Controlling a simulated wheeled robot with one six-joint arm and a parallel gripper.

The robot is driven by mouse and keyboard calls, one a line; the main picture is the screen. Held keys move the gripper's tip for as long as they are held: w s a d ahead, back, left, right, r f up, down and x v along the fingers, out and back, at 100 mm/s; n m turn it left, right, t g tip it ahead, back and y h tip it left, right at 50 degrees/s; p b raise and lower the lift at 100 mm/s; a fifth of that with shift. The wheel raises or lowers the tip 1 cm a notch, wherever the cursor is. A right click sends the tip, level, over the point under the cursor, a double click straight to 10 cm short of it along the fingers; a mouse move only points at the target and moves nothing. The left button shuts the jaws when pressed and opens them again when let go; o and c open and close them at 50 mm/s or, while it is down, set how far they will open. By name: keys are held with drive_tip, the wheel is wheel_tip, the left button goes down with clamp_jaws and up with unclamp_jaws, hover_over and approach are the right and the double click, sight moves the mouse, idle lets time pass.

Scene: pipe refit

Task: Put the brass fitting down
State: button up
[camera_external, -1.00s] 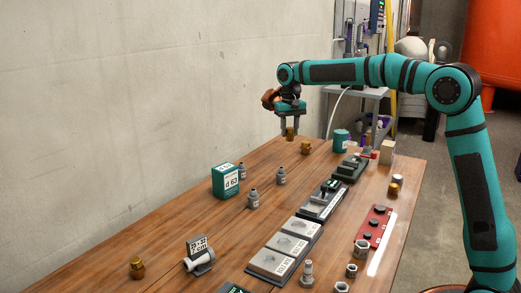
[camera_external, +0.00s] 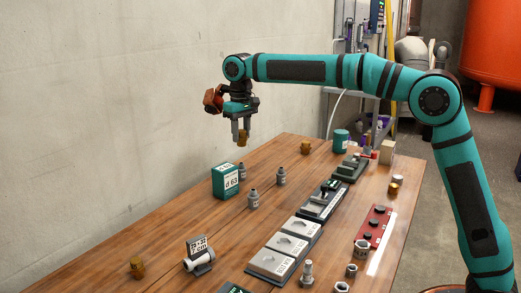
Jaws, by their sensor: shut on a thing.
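My gripper (camera_external: 241,138) is shut on a brass fitting (camera_external: 242,140) and holds it in the air above the far left part of the table (camera_external: 190,211), over the area behind the green box. The fitting hangs between the fingertips, clear of the table. Another brass fitting (camera_external: 306,147) stands on the table at the far end, to the right of my gripper. A further brass fitting (camera_external: 137,268) stands at the near left.
A green box (camera_external: 225,181) marked "d 63" and several grey bottle-like fittings (camera_external: 253,199) stand below my gripper. Grey trays (camera_external: 293,237) run along the middle. A red plate (camera_external: 374,227) lies at the right. Bare wood lies left of the trays.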

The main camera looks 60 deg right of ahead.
drive_tip(key=s+a+n, duration=0.2)
drive_tip(key=a+n, duration=0.2)
drive_tip(key=a, duration=1.4)
drive_tip(key=s+a+n, duration=0.2)
drive_tip(key=a+n, duration=0.2)
drive_tip(key=a, duration=1.3)
wheel_tip(320, 180, down, 15)
drive_tip(key=shift+f, duration=0.15)
drive_tip(key=o, duration=1)
drive_tip(key=shift+f, duration=0.1)
drive_tip(key=shift+o, duration=0.2)
